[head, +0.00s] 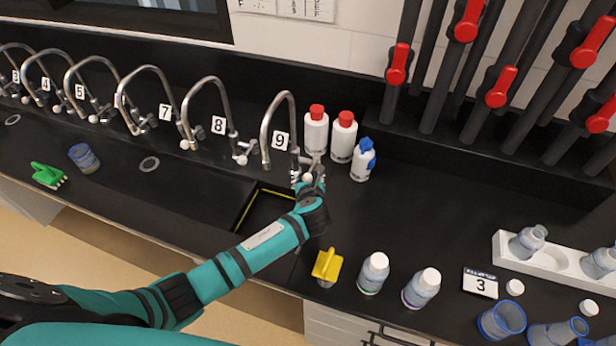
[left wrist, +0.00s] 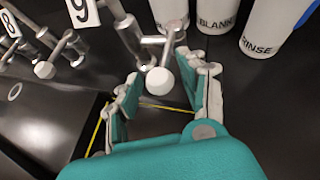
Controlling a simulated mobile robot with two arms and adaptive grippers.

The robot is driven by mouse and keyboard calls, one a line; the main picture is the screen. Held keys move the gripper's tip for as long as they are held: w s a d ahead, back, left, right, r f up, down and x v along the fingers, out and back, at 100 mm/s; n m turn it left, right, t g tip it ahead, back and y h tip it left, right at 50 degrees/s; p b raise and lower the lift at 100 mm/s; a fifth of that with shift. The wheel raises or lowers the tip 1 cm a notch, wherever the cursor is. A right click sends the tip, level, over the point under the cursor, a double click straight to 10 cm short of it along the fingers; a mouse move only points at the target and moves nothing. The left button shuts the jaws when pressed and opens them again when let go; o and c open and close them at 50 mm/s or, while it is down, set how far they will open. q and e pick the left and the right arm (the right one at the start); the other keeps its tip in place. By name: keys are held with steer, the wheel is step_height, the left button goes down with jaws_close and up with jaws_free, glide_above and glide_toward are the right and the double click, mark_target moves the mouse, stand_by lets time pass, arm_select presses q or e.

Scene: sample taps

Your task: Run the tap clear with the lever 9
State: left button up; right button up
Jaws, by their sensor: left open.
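Tap 9 is a chrome gooseneck (head: 265,125) with a white label reading 9 (head: 280,141); the label also shows in the left wrist view (left wrist: 81,9). Its lever ends in a white ball knob (left wrist: 159,81). My left gripper (head: 309,182) is at this lever, right of the spout. In the left wrist view my left gripper (left wrist: 165,92) has its fingers apart, with the knob in the gap between them. I cannot tell whether either finger touches the knob. The sink basin (head: 240,212) lies below, partly hidden by my arm. My right gripper does not show.
White bottles with red caps (head: 315,130) and a blue-topped wash bottle (head: 362,162) stand close right of the lever. Tap 8 (head: 188,105) is to the left. A yellow brush (head: 327,266) and white-capped bottles (head: 373,273) stand at the front.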

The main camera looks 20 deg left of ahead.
arm_select(q)
steer(key=shift+d, duration=0.1)
steer(key=shift+w+d+b, duration=0.25)
steer(key=shift+w+d, duration=0.15)
steer(key=shift+d, duration=0.6)
steer(key=shift+w+d+b, duration=0.2)
steer(key=shift+w+d, duration=0.2)
steer(key=shift+d, duration=0.65)
steer(key=shift+w+d+b, duration=0.25)
steer(key=shift+w+d, duration=0.15)
steer(key=shift+d, duration=0.6)
steer(key=shift+a, duration=0.1)
stand_by(1.1)
